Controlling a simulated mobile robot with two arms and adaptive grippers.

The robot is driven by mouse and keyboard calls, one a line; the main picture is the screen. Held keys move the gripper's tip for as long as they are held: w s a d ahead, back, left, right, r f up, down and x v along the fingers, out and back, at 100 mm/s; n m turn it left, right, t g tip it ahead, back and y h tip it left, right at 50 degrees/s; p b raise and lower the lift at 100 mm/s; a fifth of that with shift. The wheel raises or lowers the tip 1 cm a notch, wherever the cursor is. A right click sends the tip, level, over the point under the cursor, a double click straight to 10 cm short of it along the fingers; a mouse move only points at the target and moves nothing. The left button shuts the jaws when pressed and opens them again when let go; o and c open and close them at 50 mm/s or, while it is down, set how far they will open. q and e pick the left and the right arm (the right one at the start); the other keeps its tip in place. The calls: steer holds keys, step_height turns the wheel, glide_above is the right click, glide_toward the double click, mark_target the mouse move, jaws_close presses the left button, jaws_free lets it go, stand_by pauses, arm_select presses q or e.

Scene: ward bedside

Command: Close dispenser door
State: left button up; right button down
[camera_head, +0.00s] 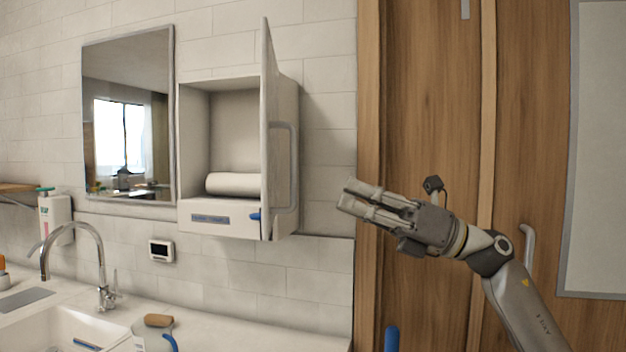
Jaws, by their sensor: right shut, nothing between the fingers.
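The dispenser (222,219) is a white box on the tiled wall, with a white roll (234,183) lying inside it. Its door (268,140) is open, swung out on the right side and seen nearly edge-on. A grey handle (291,165) is on the door's right face. My right gripper (346,197) is shut and empty, to the right of the door and apart from it, with its fingers pointing left. My left gripper is not in view.
A mirror (128,120) hangs left of the dispenser. Below are a sink (62,335), a tap (102,290) and a counter (240,325) with a jug (153,338). A soap dispenser (55,215) is at far left. A wooden door (420,100) stands behind my right arm.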

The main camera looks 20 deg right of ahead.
steer(key=s+d+r+n+g+h, duration=0.1)
steer(key=s+d+r+n+h, duration=0.25)
steer(key=d, duration=0.25)
steer(key=f+p+x, duration=0.1)
steer(key=p+x, duration=0.2)
steer(key=x, duration=1)
steer(key=shift+a+h, duration=0.35)
steer(key=shift+h, duration=0.1)
steer(key=shift+s+f, duration=0.1)
steer(key=shift+s, duration=0.05)
